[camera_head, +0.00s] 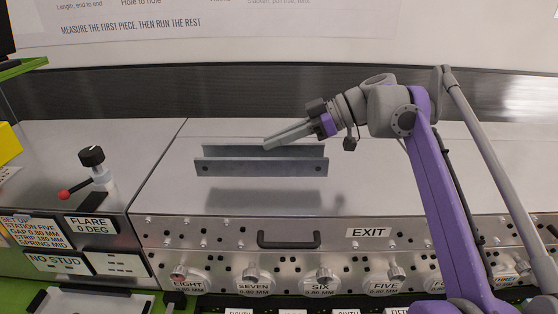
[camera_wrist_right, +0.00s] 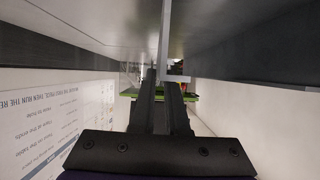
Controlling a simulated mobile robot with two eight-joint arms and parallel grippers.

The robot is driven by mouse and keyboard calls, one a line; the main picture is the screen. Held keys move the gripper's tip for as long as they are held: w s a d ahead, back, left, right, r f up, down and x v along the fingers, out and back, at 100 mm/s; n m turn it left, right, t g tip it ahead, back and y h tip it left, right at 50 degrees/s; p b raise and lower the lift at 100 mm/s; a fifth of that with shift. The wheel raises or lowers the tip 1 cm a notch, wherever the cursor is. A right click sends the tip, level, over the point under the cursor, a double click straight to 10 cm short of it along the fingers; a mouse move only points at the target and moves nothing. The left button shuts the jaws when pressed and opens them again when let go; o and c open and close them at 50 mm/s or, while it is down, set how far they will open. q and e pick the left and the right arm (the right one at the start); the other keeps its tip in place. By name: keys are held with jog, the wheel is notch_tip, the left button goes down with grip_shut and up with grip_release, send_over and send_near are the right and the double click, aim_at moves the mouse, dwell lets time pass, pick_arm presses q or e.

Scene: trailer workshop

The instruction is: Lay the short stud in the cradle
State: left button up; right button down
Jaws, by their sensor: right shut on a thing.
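The short stud (camera_head: 260,167) is a grey metal channel with a small dark hole near each end of its front face. It lies level across the middle of the head view, above the machine's top, with a shadow below it. My right gripper (camera_head: 268,144) comes in from the right and is shut on the stud's back wall. In the right wrist view the gripper's dark fingers (camera_wrist_right: 161,85) close on the thin edge of the stud (camera_wrist_right: 165,40). I cannot make out the cradle. My left gripper is not in view.
The steel machine top (camera_head: 390,185) is bare around the stud. Its front has a black handle (camera_head: 289,240), an EXIT label (camera_head: 368,232) and a row of dials. A red-tipped lever with a black knob (camera_head: 91,156) stands at the left. A dark back wall runs behind.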

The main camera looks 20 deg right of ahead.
aim_at(278, 155)
jog(key=f, duration=0.4)
jog(key=shift+w+b, duration=0.3)
jog(key=shift+f, duration=0.15)
jog(key=shift+s, duration=0.2)
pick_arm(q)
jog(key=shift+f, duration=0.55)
pick_arm(e)
jog(key=shift+w, duration=0.1)
jog(key=c, duration=0.9)
grip_release()
jog(key=shift+d, duration=0.1)
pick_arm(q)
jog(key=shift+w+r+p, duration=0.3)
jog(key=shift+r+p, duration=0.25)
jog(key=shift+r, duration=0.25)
pick_arm(e)
jog(key=v, duration=1.2)
